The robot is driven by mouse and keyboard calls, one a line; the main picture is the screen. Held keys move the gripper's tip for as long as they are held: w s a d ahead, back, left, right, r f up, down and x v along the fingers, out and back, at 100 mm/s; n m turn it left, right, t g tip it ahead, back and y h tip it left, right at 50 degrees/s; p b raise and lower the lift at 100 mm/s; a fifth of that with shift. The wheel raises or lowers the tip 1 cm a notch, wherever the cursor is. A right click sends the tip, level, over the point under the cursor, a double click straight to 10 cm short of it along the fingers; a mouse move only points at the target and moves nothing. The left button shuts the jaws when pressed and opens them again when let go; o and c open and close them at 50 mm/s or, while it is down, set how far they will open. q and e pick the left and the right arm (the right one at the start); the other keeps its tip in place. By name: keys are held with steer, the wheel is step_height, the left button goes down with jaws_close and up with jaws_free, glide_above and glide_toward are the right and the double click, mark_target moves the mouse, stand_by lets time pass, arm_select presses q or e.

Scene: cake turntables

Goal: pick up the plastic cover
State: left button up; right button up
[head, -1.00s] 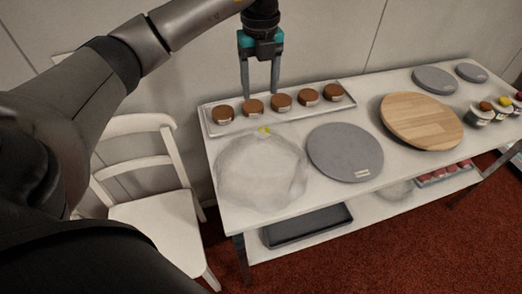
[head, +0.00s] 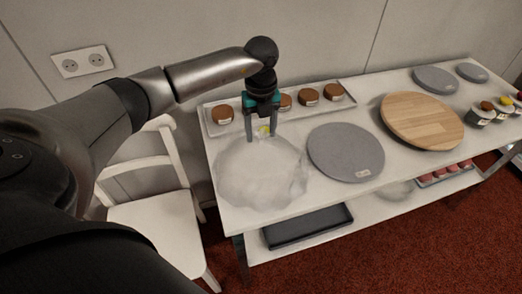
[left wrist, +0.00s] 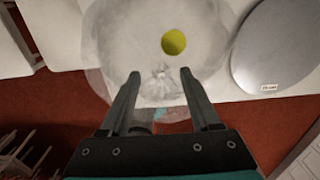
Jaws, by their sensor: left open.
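The plastic cover (head: 258,180) is a clear, cloudy dome with a yellow knob on top. It stands at the near left end of the white table. My left gripper (head: 262,138) is open, pointing down, with its fingers at the top of the cover around the yellow knob as seen from the head. In the left wrist view the cover (left wrist: 120,50) lies beyond my open fingers (left wrist: 158,75), and the yellow knob (left wrist: 173,42) shows a little ahead of the fingertips. Whether the fingers touch the cover I cannot tell. My right gripper is not in view.
A grey turntable (head: 345,152) stands right of the cover, and a wooden turntable (head: 421,121) farther right. A tray (head: 350,88) with several brown cakes lies behind. A dark tray (head: 308,226) is on the lower shelf. A white chair (head: 160,222) stands left of the table.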

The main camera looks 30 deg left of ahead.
arm_select(q)
steer(key=shift+f, duration=0.1)
jaws_close()
stand_by(0.4)
stand_by(1.0)
